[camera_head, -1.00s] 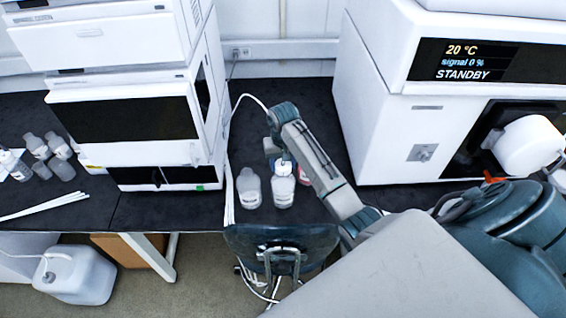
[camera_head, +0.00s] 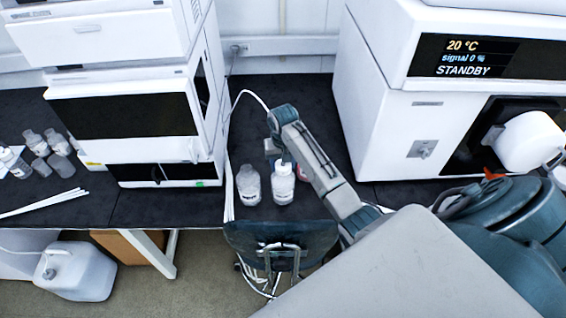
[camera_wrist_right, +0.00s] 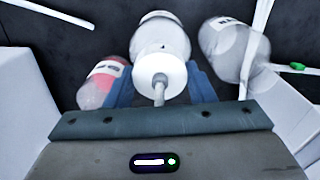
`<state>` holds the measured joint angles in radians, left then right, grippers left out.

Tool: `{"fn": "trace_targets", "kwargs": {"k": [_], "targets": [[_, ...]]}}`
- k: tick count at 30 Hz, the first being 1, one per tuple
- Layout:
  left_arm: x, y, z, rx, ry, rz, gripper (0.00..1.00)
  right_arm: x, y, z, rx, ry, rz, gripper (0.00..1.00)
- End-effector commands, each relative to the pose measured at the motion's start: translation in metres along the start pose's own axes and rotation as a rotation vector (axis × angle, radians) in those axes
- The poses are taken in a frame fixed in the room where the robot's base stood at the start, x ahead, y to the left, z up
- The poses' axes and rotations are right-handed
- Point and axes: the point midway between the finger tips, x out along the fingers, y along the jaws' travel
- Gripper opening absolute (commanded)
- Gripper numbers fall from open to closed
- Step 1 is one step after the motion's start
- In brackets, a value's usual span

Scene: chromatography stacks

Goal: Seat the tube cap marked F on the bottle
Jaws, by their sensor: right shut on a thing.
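My right gripper (camera_wrist_right: 160,88) has its blue fingers shut on a white round tube cap (camera_wrist_right: 158,74) with a pale tube coming out of it. The cap is at the mouth end of a clear bottle (camera_wrist_right: 160,35). I cannot tell whether it is fully down on the neck, and no letter on it is readable. In the head view, the right gripper (camera_head: 278,152) is behind and above this bottle (camera_head: 283,190), which stands upright near the bench's front edge. My left gripper is not in view.
A similar bottle (camera_head: 248,186) stands close on the left, and a red-bodied bottle (camera_wrist_right: 103,82) is close on the other side. White instrument stacks (camera_head: 140,120) (camera_head: 390,120) flank the gap. Loose white tubes (camera_head: 45,204) lie on the bench at left.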

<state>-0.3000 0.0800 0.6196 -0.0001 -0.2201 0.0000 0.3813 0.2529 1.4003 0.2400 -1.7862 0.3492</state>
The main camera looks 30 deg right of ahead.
Motion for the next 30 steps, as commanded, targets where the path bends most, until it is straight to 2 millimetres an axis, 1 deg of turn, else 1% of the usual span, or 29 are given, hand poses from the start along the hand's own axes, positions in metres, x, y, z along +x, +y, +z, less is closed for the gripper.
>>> {"fn": "trace_targets", "kwargs": {"k": [7,14,15,17,18,24,25,27,30], "targets": [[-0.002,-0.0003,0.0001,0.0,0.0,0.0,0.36,0.0068,-0.0003,0.0003,0.0,-0.002,0.0,0.25],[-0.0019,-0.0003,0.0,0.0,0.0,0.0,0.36,0.0077,-0.0004,0.0001,0.0,-0.001,0.0,0.25],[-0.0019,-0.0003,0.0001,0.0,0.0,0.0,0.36,0.0077,-0.0004,0.0001,0.0,-0.001,0.0,0.55],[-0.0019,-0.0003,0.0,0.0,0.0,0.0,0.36,0.0077,-0.0004,0.0001,0.0,-0.001,0.0,0.67],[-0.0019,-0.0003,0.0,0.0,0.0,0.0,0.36,0.0077,-0.0004,0.0,0.0,0.0,0.0,0.74],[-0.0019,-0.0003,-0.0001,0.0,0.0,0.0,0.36,0.0076,-0.0004,0.0,0.0,0.0,0.0,0.74],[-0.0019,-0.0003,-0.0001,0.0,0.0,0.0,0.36,0.0078,-0.0003,0.0001,0.0,-0.001,0.0,0.78],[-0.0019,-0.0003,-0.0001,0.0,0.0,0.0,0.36,0.0078,-0.0003,0.0001,0.0,-0.001,0.0,0.92],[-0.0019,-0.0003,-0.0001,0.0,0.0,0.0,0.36,0.0078,-0.0003,0.0001,0.0,-0.001,0.0,0.93]]}}
